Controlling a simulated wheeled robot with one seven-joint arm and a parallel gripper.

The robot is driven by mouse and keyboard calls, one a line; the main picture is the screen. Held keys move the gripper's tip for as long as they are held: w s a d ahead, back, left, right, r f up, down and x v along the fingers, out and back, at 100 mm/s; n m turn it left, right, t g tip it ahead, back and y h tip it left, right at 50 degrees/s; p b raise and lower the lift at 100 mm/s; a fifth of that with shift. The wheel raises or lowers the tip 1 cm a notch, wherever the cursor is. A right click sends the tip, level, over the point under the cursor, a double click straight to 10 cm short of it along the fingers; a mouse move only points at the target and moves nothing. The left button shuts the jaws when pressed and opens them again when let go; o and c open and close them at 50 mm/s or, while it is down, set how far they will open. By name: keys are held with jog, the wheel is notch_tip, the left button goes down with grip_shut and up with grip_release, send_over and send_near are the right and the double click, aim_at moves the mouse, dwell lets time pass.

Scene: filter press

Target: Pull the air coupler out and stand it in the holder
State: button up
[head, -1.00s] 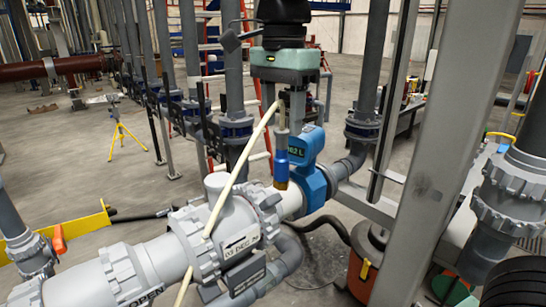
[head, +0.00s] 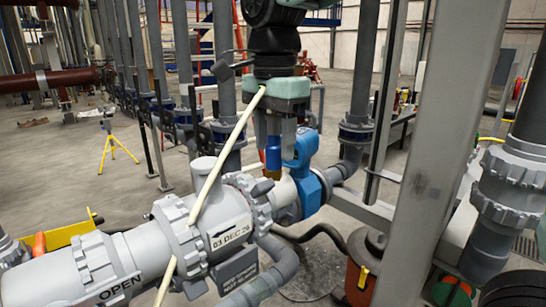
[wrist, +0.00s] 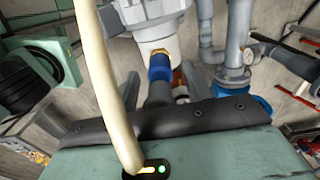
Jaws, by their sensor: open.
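The air coupler (head: 273,158) is a blue sleeve with a brass lower end. It stands upright on the pale grey pipe fitting, just left of the blue valve body. In the wrist view its blue sleeve (wrist: 159,68) and brass end show beyond my gripper's dark edge. My gripper (head: 276,136) is open, its fingers down around or beside the coupler's upper part; contact cannot be told. A cream hose (head: 222,165) slants from beside my gripper down to the lower left; it also crosses the wrist view (wrist: 103,85). I cannot make out the holder.
The blue valve body (head: 304,165) stands close right of the coupler. A broad grey steel post (head: 433,140) rises farther right. The large grey pipe (head: 140,250) fills the lower left. An orange bucket (head: 362,270) stands on the floor below.

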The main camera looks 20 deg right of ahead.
aim_at(274, 114)
jog(key=shift+f+b, duration=0.35)
jog(key=shift+f, duration=0.6)
jog(key=shift+s+f, duration=0.1)
jog(key=shift+f, duration=0.05)
jog(key=shift+s+f, duration=0.1)
jog(key=shift+f, duration=0.05)
dwell(0.6)
jog(key=shift+c, duration=0.3)
grip_shut()
jog(key=shift+p, duration=0.35)
jog(key=shift+r+p, duration=2.7)
jog(key=shift+r, duration=0.6)
